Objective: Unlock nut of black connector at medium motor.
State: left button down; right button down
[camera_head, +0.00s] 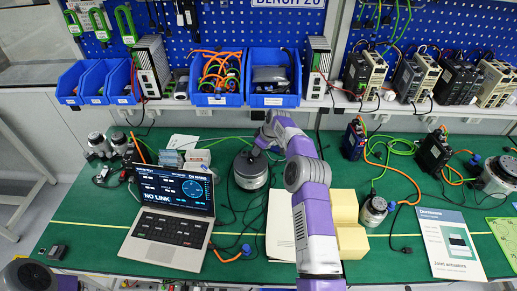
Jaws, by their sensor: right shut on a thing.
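A round grey motor (250,172) with a dark top stands on the green mat, left of centre, and looks like the medium motor. My right arm reaches up from the bottom centre, and my right gripper (266,141) is at the upper right edge of this motor. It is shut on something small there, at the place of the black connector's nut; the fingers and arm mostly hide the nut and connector. My left gripper is out of view; only part of my left arm shows at the bottom left corner.
An open laptop (167,240) stands left of the motor. Yellow blocks (351,242), a smaller motor (374,211) and a booklet (447,245) are to the right. Blue bins (274,99) and drives (364,75) line the shelf behind. Loose cables cross the mat.

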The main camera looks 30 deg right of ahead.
jog(key=shift+n+y, duration=0.3)
jog(key=shift+n, duration=0.3)
jog(key=shift+n+p, duration=0.3)
jog(key=c, duration=1.1)
grip_release()
jog(key=shift+r, duration=0.1)
jog(key=v, duration=0.7)
jog(key=shift+r, duration=0.25)
jog(key=shift+o, duration=0.3)
jog(key=shift+d, duration=0.15)
